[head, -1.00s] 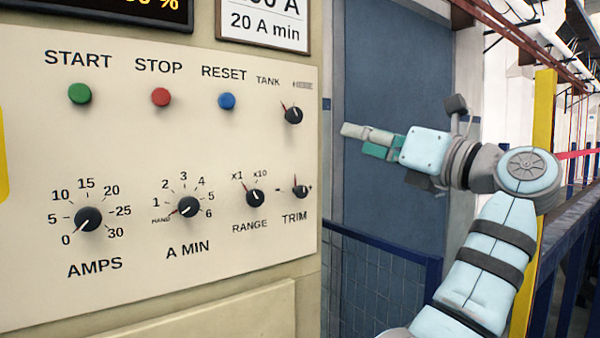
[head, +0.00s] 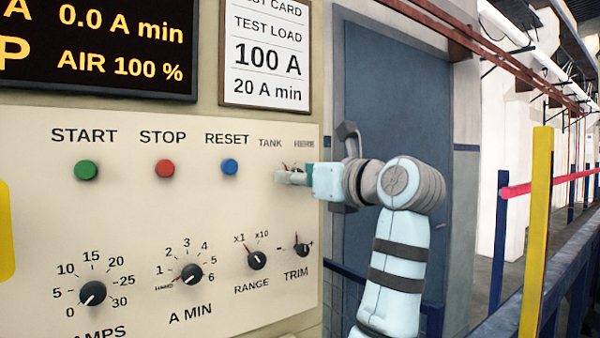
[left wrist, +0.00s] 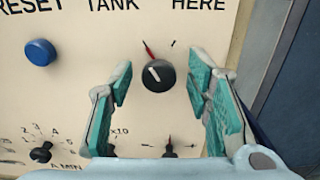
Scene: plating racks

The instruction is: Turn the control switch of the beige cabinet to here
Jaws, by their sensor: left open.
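The control switch (left wrist: 160,76) is a round black knob with a white pointer line on the cabinet's beige panel (head: 130,225). In the left wrist view its pointer leans up and left, toward a red mark on the TANK side. A thin black tick stands up and right of it, below the word HERE (left wrist: 198,4). My left gripper (left wrist: 160,88) is open, its green-padded fingers on either side of the knob with a gap to each; contact is not visible. In the head view my left gripper (head: 291,177) is at the panel's right edge and mostly hides the knob. My right gripper is not in view.
The blue RESET button (head: 230,167) is left of the gripper. The RANGE knob (head: 257,260) and TRIM knob (head: 301,250) sit below it. A framed test card (head: 267,55) and a dark display (head: 100,45) are above. A blue door (head: 400,110) stands behind on the right.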

